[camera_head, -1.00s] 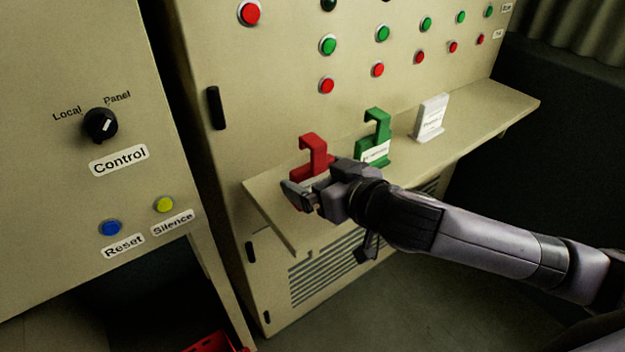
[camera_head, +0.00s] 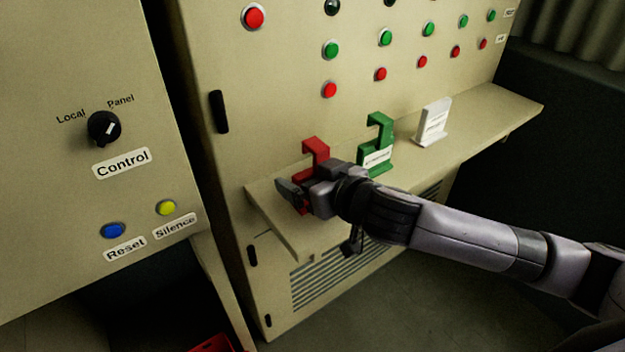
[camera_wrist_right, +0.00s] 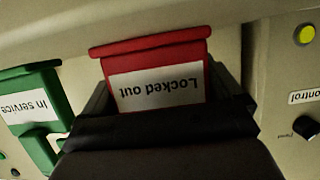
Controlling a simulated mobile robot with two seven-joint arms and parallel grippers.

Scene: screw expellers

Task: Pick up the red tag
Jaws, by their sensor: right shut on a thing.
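The red tag (camera_head: 316,152) stands at the left end of the shelf, its hooked top showing above my right gripper (camera_head: 299,198). My right gripper is shut on the tag's lower part and hides much of it in the head view. In the right wrist view the red tag (camera_wrist_right: 152,66) sits between the dark fingers, and its white label reads "Locked out", upside down. My left gripper is not in view.
A green tag (camera_head: 378,140) and a white tag (camera_head: 433,122) stand on the shelf (camera_head: 490,112) right of the red one. Red and green buttons line the panel behind. A control cabinet (camera_head: 60,215) stands at the left. A red container (camera_head: 215,344) shows at the bottom edge.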

